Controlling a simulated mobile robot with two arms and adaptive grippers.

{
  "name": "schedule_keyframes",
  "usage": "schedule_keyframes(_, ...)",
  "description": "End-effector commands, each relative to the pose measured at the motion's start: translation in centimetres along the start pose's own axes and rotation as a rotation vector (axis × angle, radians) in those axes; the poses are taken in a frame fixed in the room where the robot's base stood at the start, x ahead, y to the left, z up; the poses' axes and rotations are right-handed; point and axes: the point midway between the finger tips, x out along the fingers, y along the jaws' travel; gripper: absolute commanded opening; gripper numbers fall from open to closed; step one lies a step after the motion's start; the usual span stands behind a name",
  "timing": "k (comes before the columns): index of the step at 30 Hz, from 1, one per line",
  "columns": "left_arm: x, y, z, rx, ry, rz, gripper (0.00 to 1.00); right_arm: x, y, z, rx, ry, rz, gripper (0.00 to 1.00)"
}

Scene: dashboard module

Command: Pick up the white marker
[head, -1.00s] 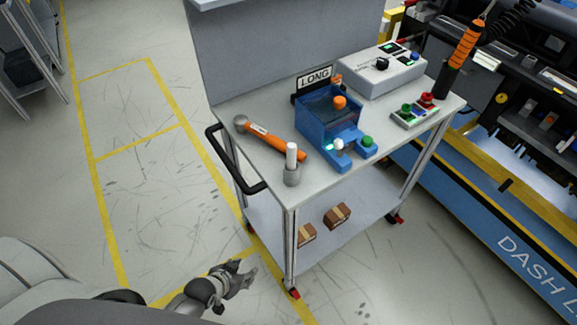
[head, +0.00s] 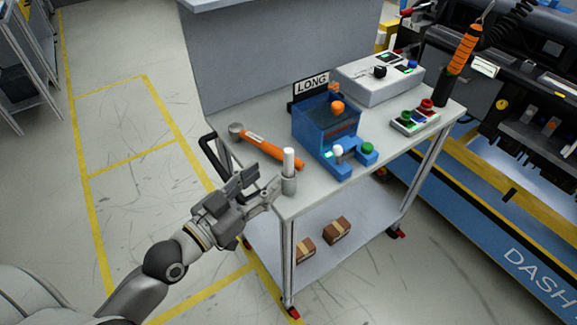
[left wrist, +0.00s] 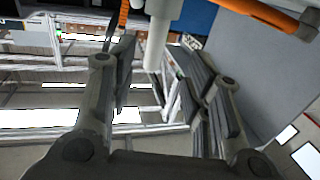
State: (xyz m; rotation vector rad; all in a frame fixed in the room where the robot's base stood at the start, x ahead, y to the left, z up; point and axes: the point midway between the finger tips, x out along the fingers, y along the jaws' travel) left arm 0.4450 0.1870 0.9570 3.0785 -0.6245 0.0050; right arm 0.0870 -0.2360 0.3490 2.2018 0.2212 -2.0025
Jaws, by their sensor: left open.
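The white marker (head: 289,161) stands upright in a small grey holder (head: 289,186) at the near left corner of the cart top. In the left wrist view, which looks upside down, the marker (left wrist: 153,48) hangs below the holder (left wrist: 163,8) and shows between the two fingers. My left gripper (head: 264,188) is open and empty, just left of the holder and close to it. I cannot tell whether a finger touches the holder. My right gripper is not in view.
An orange hammer (head: 270,148) lies behind the gripper on the cart top (head: 240,118). A blue fixture (head: 322,138) stands right of the marker, with a grey control box (head: 378,82) and button box (head: 414,121) farther back. A black cart handle (head: 208,146) is at left.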

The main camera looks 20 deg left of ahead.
Motion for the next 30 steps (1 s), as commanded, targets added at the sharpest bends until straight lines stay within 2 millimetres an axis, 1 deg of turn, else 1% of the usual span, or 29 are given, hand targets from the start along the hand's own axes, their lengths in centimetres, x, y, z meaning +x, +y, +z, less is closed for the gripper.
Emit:
schedule_keyframes(1,0.8,0.0,-0.3,-0.002,0.004,-0.001,0.45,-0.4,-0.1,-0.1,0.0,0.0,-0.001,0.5)
schedule_keyframes(4,2.0,-0.1,-0.1,-0.001,0.001,-0.002,0.45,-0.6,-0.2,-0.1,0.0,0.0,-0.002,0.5)
schedule_keyframes(11,3.4,0.1,0.0,-0.002,-0.001,0.0,0.45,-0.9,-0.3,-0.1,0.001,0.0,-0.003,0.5)
schedule_keyframes(13,4.2,0.2,0.0,-0.002,-0.001,-0.001,0.45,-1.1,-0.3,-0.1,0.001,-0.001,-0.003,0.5)
schedule_keyframes(18,6.8,0.6,0.2,-0.003,0.001,-0.001,0.45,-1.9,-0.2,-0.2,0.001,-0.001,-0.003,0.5)
schedule_keyframes(21,7.8,0.6,0.3,-0.002,0.0,0.0,0.45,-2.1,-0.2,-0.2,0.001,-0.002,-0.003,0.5)
schedule_keyframes(24,8.3,0.6,0.5,0.0,-0.003,0.001,0.45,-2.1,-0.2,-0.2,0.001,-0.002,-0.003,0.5)
schedule_keyframes(30,8.3,0.6,0.5,0.0,-0.003,0.001,0.45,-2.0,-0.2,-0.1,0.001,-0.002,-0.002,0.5)
